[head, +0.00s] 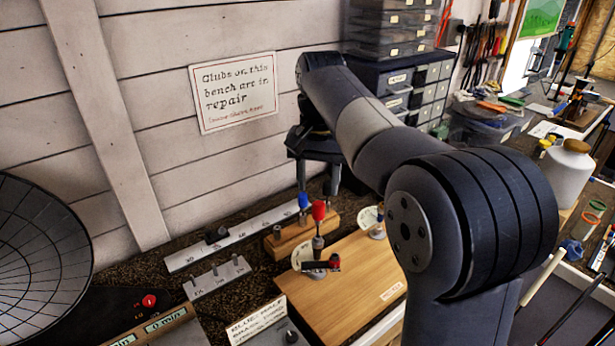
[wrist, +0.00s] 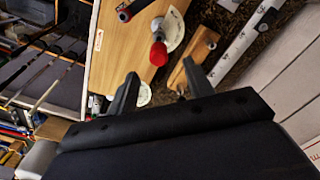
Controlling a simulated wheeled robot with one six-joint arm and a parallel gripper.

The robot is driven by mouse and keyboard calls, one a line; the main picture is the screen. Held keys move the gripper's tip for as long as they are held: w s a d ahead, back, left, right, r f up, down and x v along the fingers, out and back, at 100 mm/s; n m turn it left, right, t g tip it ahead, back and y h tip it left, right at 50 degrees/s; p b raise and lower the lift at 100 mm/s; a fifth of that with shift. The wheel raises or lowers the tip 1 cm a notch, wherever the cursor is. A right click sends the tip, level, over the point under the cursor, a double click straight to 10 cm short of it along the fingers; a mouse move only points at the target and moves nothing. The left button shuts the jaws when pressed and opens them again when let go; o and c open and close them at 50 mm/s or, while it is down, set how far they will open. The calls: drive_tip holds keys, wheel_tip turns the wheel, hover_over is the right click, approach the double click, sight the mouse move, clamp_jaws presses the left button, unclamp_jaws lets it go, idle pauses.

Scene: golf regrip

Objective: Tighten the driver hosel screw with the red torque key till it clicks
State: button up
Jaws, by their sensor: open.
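The red torque key (head: 319,211) stands upright with its red handle on top and its metal shaft below. It also shows in the wrist view (wrist: 158,53). Its lower end is by a white dial plate (head: 301,254) and a dark cylindrical piece with a red end (head: 321,265); I cannot tell whether it sits in the hosel screw, which I cannot make out. My gripper (head: 319,188) is open and empty, pointing down above the red handle. In the wrist view the handle appears just beyond and between the fingertips (wrist: 160,70), apparently not touched.
A blue-handled key (head: 303,200) stands in a wooden block (head: 289,236) close behind the red one. A second white dial plate (head: 371,221) is to the right. A ruled white rail (head: 235,236) lies along the wall. The wooden board's (head: 345,285) front part is clear.

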sight(318, 220)
wheel_tip(318, 220, down, 10)
drive_tip(key=shift+d+f+p, duration=0.1)
drive_tip(key=shift+f+p, duration=0.05)
drive_tip(key=shift+p, duration=0.15)
drive_tip(key=shift+c, duration=0.4)
clamp_jaws()
drive_tip(key=m+p, duration=0.1)
drive_tip(key=m, duration=0.2)
drive_tip(key=shift+m+p, duration=0.3)
drive_tip(key=shift+m, duration=1.1)
drive_tip(key=m+p, duration=0.1)
drive_tip(key=m, duration=0.2)
drive_tip(key=shift+m+p, duration=0.45)
drive_tip(key=shift+m, duration=0.95)
